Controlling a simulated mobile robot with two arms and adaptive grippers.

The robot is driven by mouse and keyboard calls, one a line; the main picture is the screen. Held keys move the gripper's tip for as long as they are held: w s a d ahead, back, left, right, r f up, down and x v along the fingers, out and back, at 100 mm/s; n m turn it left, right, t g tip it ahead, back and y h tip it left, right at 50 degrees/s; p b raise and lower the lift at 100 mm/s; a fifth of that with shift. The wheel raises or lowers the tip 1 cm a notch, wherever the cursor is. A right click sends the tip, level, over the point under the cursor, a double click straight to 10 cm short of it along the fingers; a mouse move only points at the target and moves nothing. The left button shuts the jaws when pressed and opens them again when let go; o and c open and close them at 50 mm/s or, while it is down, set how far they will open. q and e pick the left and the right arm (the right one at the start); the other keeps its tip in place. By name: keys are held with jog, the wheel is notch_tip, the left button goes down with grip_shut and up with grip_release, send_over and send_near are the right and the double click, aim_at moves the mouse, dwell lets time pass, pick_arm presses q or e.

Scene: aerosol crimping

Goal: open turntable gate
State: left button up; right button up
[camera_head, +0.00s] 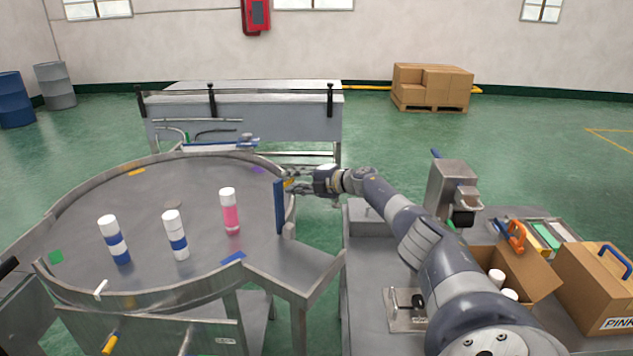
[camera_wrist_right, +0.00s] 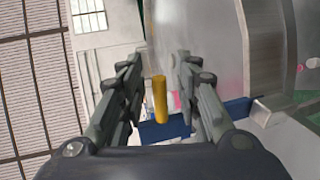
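The turntable gate is a blue upright panel (camera_head: 279,207) at the right rim of the round grey turntable (camera_head: 150,250). Its yellow handle (camera_head: 289,182) is at the panel's top right. In the right wrist view, the yellow handle (camera_wrist_right: 160,98) stands between the fingers, with clear gaps on both sides, and the blue gate (camera_wrist_right: 180,125) lies behind it. My right gripper (camera_head: 300,187) is just right of the gate; it is open in the right wrist view (camera_wrist_right: 158,65). My left gripper is not seen.
Two blue-and-white cans (camera_head: 113,240) (camera_head: 175,235) and a pink can (camera_head: 230,212) stand on the turntable. A grey chute (camera_head: 295,265) adjoins it below the gate. A side table right holds an open carton (camera_head: 520,270) and a closed box (camera_head: 600,290). A grey bench (camera_head: 240,120) stands behind.

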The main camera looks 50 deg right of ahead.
jog(key=v, duration=1.1)
jog(key=shift+s+d, duration=0.1)
dwell(0.6)
jog(key=shift+r, duration=0.1)
